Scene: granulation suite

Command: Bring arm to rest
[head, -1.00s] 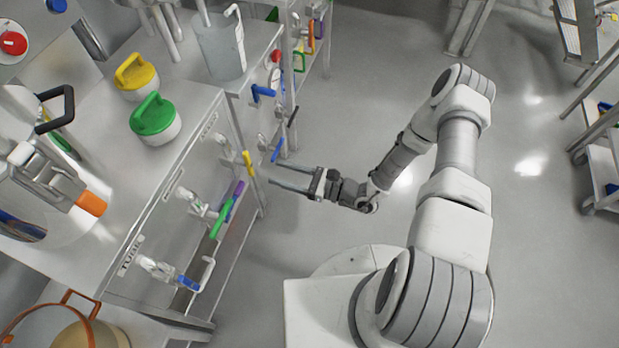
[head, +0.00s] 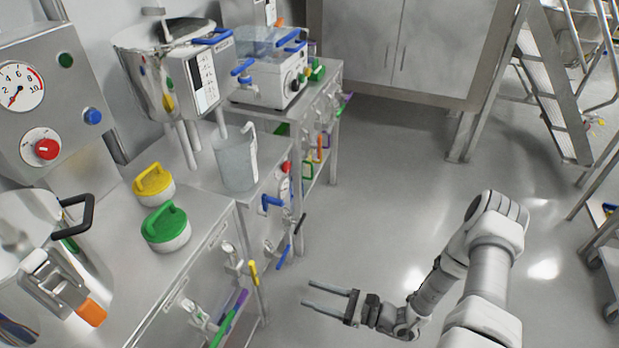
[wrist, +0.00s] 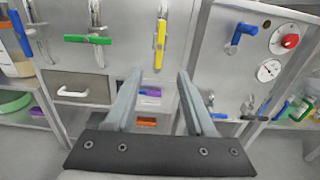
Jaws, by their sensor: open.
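My gripper (head: 330,299) is at the lower middle of the head view, over the open floor to the right of the steel bench. Its two long grey fingers are apart, with nothing between them. They point left toward the bench front. In the wrist view my gripper (wrist: 158,98) shows from behind, with a gap between the fingers and the bench front beyond. My arm is bent, with its upper links at the right of the head view.
The steel bench (head: 212,232) carries a yellow-lidded jar (head: 153,183), a green-lidded jar (head: 166,228) and a clear jug (head: 236,160). Valve handles, one yellow (wrist: 160,45) and one blue (wrist: 240,36), stick out from its front. The floor (head: 400,190) is clear; a stepladder (head: 553,85) stands right.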

